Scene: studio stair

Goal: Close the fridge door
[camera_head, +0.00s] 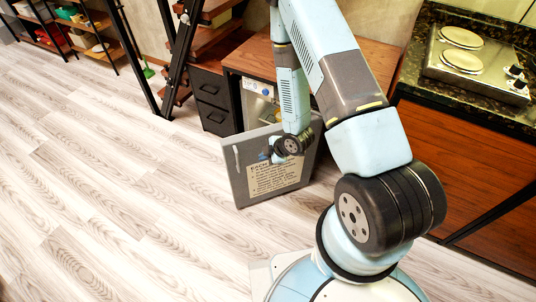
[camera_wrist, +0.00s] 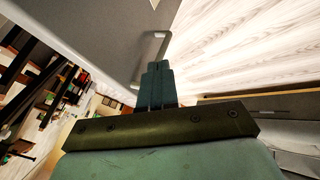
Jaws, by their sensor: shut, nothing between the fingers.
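The grey fridge door (camera_head: 240,170) stands open at the front of a small fridge in the body camera view. It carries a printed notice and a pale handle at its upper left. The open fridge interior (camera_head: 262,103) shows behind it under a wooden top. My gripper (camera_head: 277,153) is in front of the door's outer face, near its upper middle. In the wrist view my gripper (camera_wrist: 157,75) is shut and empty, its fingers pointing along the grey door (camera_wrist: 85,35) near the handle (camera_wrist: 152,52). I cannot tell whether the fingers touch the door.
A dark drawer unit (camera_head: 212,100) and wooden stairs stand left of the fridge. A counter with a two-plate hob (camera_head: 475,65) is at the right. Shelves (camera_head: 90,25) stand at the back left. The pale plank floor (camera_head: 110,190) is clear at the left.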

